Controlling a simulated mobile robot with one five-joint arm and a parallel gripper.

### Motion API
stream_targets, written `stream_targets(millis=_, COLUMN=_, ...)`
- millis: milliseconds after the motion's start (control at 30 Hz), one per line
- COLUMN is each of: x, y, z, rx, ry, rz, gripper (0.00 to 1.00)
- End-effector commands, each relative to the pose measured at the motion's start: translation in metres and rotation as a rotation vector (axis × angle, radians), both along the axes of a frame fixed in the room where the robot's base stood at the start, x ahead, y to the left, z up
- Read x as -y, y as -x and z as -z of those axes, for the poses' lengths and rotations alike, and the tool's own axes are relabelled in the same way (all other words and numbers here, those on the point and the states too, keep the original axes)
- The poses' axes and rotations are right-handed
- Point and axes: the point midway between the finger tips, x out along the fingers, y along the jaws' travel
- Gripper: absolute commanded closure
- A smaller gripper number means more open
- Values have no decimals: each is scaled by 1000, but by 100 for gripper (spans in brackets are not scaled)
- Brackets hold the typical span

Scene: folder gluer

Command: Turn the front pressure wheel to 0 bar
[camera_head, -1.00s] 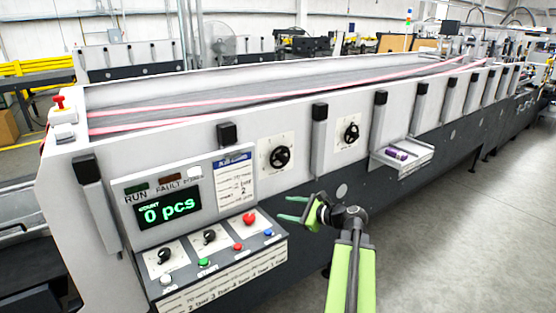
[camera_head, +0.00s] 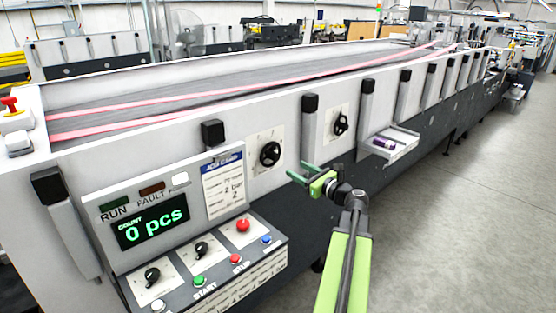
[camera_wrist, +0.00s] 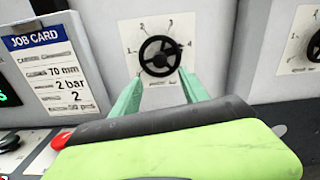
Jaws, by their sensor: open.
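Two black handwheels on white scale plates are on the machine's side. The wheel nearer the control panel (camera_head: 270,153) also shows in the wrist view (camera_wrist: 159,57), with small numbers around it; I cannot read its setting surely. The farther wheel (camera_head: 341,123) is partly cut off at the right in the wrist view (camera_wrist: 315,46). I cannot tell from the pictures which one is called front. My gripper (camera_head: 297,170) is open and empty. In the wrist view its fingertips (camera_wrist: 162,77) point at the nearer wheel's lower part, one to each side, seemingly short of it.
A control panel (camera_head: 218,262) with knobs and buttons juts out at the lower left, under a display reading 0 pcs (camera_head: 150,228). A job card (camera_head: 224,187) reads 2 bar. A small tray (camera_head: 398,146) holding purple items sticks out at right. The floor at right is clear.

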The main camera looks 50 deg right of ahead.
Motion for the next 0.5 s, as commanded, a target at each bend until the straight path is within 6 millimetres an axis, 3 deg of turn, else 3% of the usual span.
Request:
stream_targets(millis=33, x=2, y=-15, z=0, rx=0, ry=0, rz=-4, gripper=48)
stream_targets(millis=300, x=7, y=-80, z=0, rx=0, ry=1, rz=-3, gripper=48)
stream_targets(millis=500, x=9, y=-108, z=0, rx=0, ry=1, rz=0, gripper=48)
